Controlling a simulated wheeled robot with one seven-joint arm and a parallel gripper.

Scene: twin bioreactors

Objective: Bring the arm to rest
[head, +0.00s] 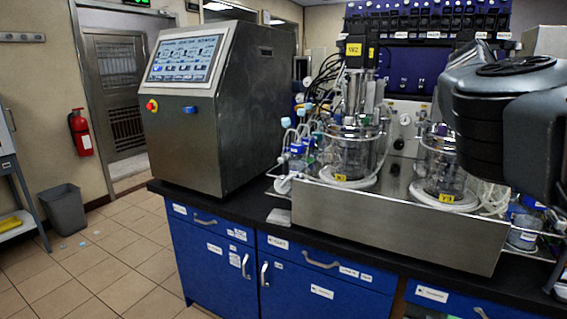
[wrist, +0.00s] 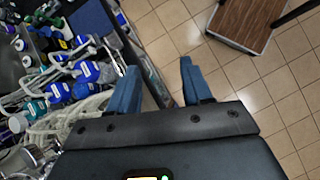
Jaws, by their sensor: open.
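My gripper (wrist: 158,82) shows in the wrist view with its two blue fingers apart and nothing between them. It points down over the bench edge and the tiled floor. In the head view my dark arm fills the right side, in front of the right bioreactor; the fingers are not visible there. The left glass bioreactor (head: 348,155) and the right one (head: 440,170) stand on the bench behind a steel tray wall (head: 390,222).
A steel control cabinet with a screen (head: 186,58) stands on the left of the black-topped blue bench (head: 215,262). In the wrist view, bottles and tubing (wrist: 62,90) crowd the left, close to the fingers. A brown-topped box (wrist: 243,22) stands on otherwise open floor.

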